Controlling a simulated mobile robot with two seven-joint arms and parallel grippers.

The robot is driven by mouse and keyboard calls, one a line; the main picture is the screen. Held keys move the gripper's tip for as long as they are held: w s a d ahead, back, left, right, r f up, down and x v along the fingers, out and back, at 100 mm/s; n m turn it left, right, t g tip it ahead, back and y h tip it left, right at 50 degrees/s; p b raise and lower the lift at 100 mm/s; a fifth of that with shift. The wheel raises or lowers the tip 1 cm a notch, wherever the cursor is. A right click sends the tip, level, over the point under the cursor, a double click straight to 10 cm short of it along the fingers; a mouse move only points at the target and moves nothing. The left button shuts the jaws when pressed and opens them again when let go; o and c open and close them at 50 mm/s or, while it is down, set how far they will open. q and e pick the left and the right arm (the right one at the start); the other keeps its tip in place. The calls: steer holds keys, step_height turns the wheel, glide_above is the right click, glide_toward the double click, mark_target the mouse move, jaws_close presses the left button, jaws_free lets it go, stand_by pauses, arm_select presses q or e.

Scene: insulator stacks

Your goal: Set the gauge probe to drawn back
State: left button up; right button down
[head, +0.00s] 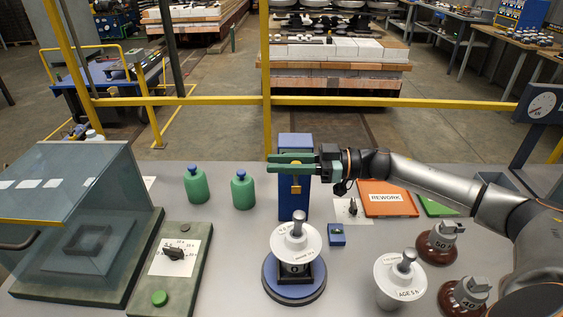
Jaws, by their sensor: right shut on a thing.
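A blue upright post (288,213) stands behind the round blue turntable (294,290), which bears a white insulator (296,243). A small yellow piece (296,188) shows on the post's front, just under my fingers; it seems to be part of the gauge probe. My right gripper (272,163), with green fingers, reaches in from the right across the upper post and is shut on the probe. The fingers hide most of what they hold. How far the probe is out cannot be told. My left gripper is not in view.
Two green bottles (242,190) stand left of the post. A glass-lidded box (75,230) and a switch panel (172,265) are at left. Another white insulator (398,280), brown insulators (440,245), an orange REWORK tray (387,198) and a dial (541,106) are at right.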

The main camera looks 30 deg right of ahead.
steer(key=c, duration=0.7)
jaws_free()
steer(key=shift+w+d, duration=0.15)
steer(key=b+v, duration=0.1)
steer(key=v, duration=1.1)
steer(key=shift+d, duration=0.15)
steer(key=shift+s, duration=0.25)
